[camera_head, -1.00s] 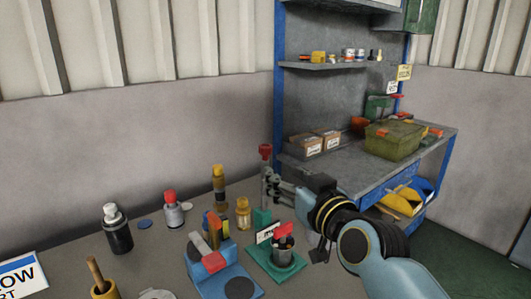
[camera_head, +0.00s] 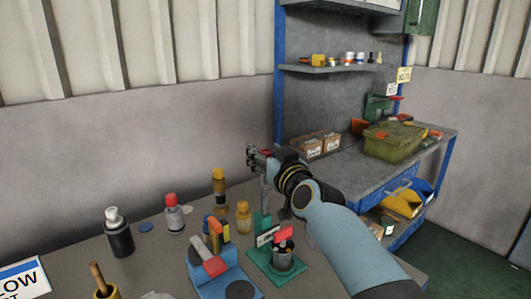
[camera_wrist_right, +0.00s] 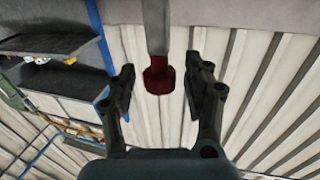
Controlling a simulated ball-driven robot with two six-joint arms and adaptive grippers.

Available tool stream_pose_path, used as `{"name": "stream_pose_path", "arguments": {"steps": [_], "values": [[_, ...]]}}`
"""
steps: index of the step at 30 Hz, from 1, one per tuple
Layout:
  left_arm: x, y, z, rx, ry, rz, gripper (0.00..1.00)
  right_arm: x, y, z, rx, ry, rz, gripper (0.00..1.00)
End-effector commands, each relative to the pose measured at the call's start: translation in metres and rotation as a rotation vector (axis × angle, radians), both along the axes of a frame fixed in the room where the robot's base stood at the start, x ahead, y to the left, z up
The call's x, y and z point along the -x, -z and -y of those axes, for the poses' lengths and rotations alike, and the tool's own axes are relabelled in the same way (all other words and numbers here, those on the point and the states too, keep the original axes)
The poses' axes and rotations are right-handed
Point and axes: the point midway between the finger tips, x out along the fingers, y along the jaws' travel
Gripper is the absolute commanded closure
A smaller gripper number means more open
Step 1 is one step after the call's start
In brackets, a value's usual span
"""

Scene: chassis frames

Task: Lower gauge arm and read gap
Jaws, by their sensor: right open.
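The gauge has a green base (camera_head: 262,262) on the near bench, a green upright with a small white dial plate (camera_head: 268,236), and a raised grey arm (camera_head: 264,195) ending in a red knob. A grey cup-like part with a red piece on top (camera_head: 283,258) stands on the base. My right gripper (camera_head: 259,157) is at the arm's upper end and partly hides the knob. In the right wrist view the red knob (camera_wrist_right: 158,80) shows between the two spread fingers, with gaps on both sides. My left gripper is not in view.

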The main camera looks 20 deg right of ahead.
Motion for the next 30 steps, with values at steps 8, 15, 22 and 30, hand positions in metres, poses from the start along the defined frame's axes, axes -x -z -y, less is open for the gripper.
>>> {"name": "stream_pose_path", "arguments": {"steps": [8,15,22,30], "values": [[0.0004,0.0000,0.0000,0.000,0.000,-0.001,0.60,0.0004,-0.0001,0.0001,0.001,0.000,0.000,0.75],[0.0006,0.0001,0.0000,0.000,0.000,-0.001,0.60,0.0005,-0.0001,0.0002,0.001,0.000,0.000,1.00],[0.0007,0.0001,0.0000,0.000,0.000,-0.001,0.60,0.0006,0.0001,0.0002,0.001,0.000,0.000,1.00],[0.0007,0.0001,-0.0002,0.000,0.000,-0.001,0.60,0.0008,0.0010,-0.0003,0.000,-0.001,-0.003,1.00]]}}
